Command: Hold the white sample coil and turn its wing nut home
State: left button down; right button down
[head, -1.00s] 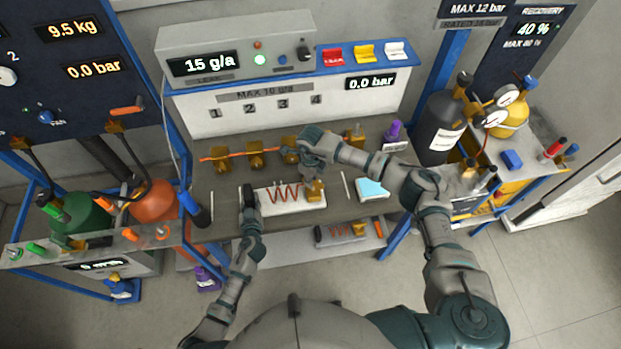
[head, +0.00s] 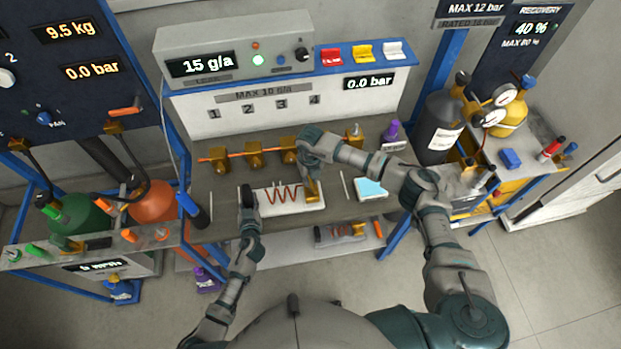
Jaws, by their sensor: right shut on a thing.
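The white sample coil (head: 300,209) lies on the grey bench, a white base with a reddish copper coil (head: 284,195) on it. A brass fitting (head: 312,193) stands at its right end; the wing nut is too small to tell apart from it. My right gripper (head: 310,173) reaches down over this fitting and is shut on its top, as far as I can see; its fingertips are partly hidden. My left gripper (head: 248,199) is at the left end of the white base. Its dark fingers are close to or touching that end, and their opening cannot be made out.
Several brass valves on a copper pipe (head: 238,153) stand behind the coil. A white tray with a pale blue sheet (head: 371,188) lies to the right. Another coil (head: 340,232) sits on the lower shelf. A dark cylinder (head: 440,128) stands right of the bench.

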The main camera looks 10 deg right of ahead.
pick_arm(q)
jog(key=shift+d+r, duration=0.1)
jog(key=shift+d, duration=0.4)
pick_arm(e)
jog(key=shift+s+a, duration=0.2)
jog(key=shift+a, duration=0.35)
jog(key=c, duration=1.1)
grip_release()
pick_arm(q)
jog(key=shift+a, duration=0.15)
pick_arm(e)
jog(key=shift+w, duration=0.15)
pick_arm(q)
jog(key=shift+a, duration=0.2)
pick_arm(e)
jog(key=shift+d, duration=0.25)
jog(key=shift+r+m, duration=0.1)
jog(key=shift+m, duration=0.2)
notch_tip(320, 180, up, 12)
jog(key=shift+w+f, duration=0.1)
jog(key=shift+f, duration=0.05)
